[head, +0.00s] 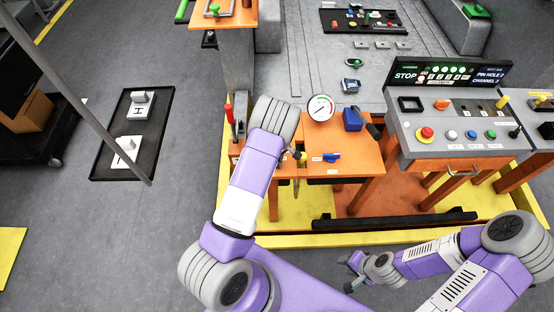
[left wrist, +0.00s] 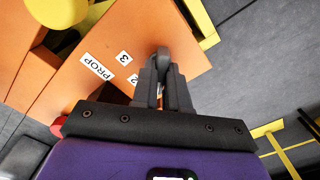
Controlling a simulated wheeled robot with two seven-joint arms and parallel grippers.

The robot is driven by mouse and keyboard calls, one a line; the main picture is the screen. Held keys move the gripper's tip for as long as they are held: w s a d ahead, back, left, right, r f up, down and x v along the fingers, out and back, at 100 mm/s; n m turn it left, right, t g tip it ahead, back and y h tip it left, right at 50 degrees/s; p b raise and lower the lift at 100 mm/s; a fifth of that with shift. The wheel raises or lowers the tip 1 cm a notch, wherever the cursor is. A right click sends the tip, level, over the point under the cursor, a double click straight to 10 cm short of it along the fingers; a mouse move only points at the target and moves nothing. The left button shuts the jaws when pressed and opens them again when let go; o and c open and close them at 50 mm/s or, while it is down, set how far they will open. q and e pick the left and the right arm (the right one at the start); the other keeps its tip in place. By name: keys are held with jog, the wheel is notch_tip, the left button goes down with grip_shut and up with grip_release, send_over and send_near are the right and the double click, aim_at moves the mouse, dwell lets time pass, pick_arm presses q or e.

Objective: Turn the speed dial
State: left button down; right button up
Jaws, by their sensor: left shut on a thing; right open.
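The left wrist view shows an orange panel (left wrist: 115,40) with white labels reading PROP, 3 and 2. My left gripper (left wrist: 163,82) is at this panel, its fingers closed around a small dark grey piece (left wrist: 162,54) that looks like the dial's knob. The fingers hide most of the knob, so its setting cannot be read. In the head view my left arm covers this spot on the orange console (head: 352,172). My right gripper (head: 349,272) is open and empty, low in front of the console.
A round white gauge (head: 321,108) stands at the console's back, beside a blue lever box (head: 353,119). A blue knob (head: 331,157) is on the console top. A grey button panel (head: 455,130) stands to the right. A black tray (head: 132,135) lies on the floor at left.

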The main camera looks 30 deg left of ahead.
pick_arm(q)
jog(key=shift+n, duration=0.5)
jog(key=c, duration=1.1)
grip_release()
jog(key=shift+c, duration=0.2)
notch_tip(320, 180, up, 8)
jog(key=shift+f+p, duration=0.15)
jog(key=shift+p, duration=0.45)
jog(key=s+d+f+m+h, duration=0.1)
jog(key=s+d+f+m, duration=0.25)
jog(key=s+f, duration=0.2)
jog(key=s+d+f+m, duration=0.3)
jog(key=s+d+f, duration=0.1)
jog(key=s, duration=0.3)
jog(key=s+d+r+m+h, duration=0.2)
jog(key=s+d+m, duration=0.4)
jog(key=s+d, duration=0.4)
jog(key=d+h, duration=0.1)
jog(key=d, duration=0.1)
jog(key=shift+d+t, duration=0.3)
